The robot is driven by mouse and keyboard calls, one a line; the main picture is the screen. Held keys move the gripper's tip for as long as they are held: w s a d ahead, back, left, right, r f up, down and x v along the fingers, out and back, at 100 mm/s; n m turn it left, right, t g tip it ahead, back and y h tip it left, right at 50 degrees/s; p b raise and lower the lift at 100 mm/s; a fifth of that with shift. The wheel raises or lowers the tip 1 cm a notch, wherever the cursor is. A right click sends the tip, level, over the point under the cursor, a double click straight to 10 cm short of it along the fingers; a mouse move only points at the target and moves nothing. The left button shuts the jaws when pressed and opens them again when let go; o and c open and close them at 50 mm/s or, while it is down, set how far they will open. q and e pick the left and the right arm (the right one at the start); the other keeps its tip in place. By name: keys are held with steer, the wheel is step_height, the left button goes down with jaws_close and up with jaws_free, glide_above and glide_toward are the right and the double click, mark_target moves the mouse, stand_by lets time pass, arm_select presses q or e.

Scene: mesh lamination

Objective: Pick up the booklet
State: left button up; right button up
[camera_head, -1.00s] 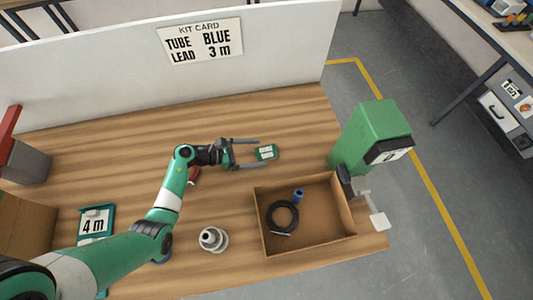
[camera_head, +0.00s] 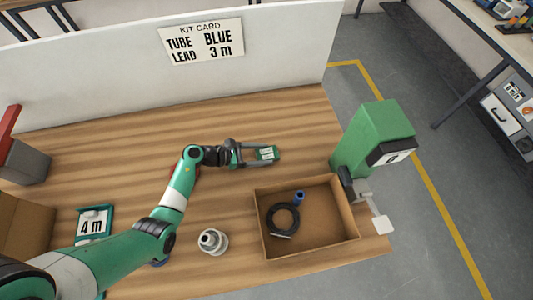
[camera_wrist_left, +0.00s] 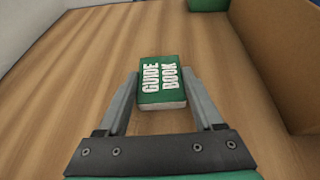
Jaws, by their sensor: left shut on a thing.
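The booklet (camera_head: 267,153) is small and green with a pale label, lying on the wooden table behind the cardboard box. In the left wrist view the booklet (camera_wrist_left: 162,82) reads "GUIDE BOOK" and sits between my left gripper's two fingers. My left gripper (camera_head: 272,153) has one finger on each side of the booklet and is shut on it; the fingers also show in the left wrist view (camera_wrist_left: 163,90). The booklet appears at table level. My right gripper is not in view.
An open cardboard box (camera_head: 328,236) holds a black coil (camera_head: 283,219) and a blue tube piece (camera_head: 299,197). A green machine (camera_head: 372,135) stands at the right. The table behind the booklet is clear.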

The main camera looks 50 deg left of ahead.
mark_target(262, 155)
arm_select(q)
steer(key=shift+r+p, duration=0.35)
steer(key=shift+r, duration=0.2)
step_height(262, 155, up, 3)
steer(key=shift+f+p, duration=0.15)
steer(key=shift+p, duration=0.7)
steer(key=s+d+r+p, duration=0.6)
steer(key=s+d+r, duration=0.2)
steer(key=s, duration=0.3)
steer(key=shift+s+r, duration=0.3)
steer(key=shift+r, duration=0.3)
